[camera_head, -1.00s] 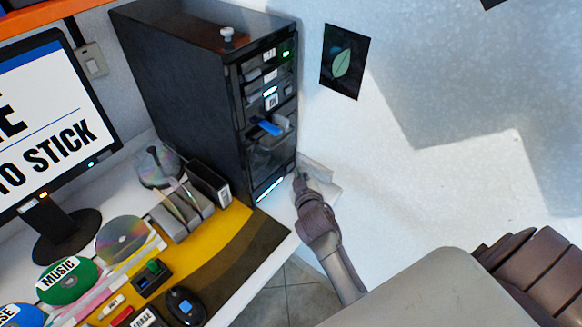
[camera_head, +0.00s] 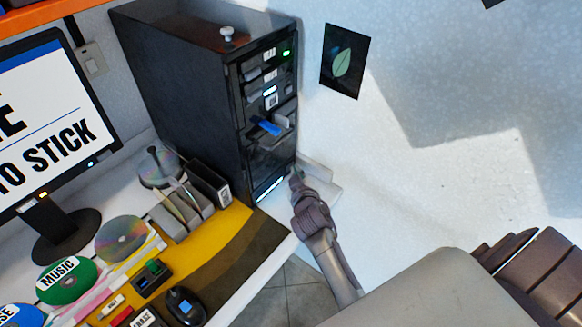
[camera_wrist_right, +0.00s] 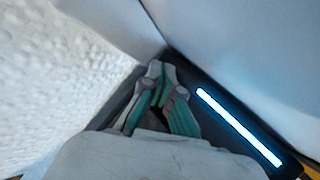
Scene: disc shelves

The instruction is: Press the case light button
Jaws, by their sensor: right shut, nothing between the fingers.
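The black computer case (camera_head: 185,90) stands upright at the back of the desk. A lit white-blue light strip (camera_head: 270,187) runs along the bottom of its front, and the strip also shows in the right wrist view (camera_wrist_right: 238,127). My right gripper (camera_head: 295,174) is at the lower right corner of the case front, just right of the strip. In the right wrist view its closed fingertips (camera_wrist_right: 160,68) point at the dark lower front of the case. I cannot tell whether they touch it. I cannot make out the light button there; the fingers may hide it. My left gripper is out of view.
A monitor (camera_head: 50,110) stands at the left. Discs, a divided grey holder (camera_head: 178,222) and a black mouse (camera_head: 185,306) lie on the desk in front of the case.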

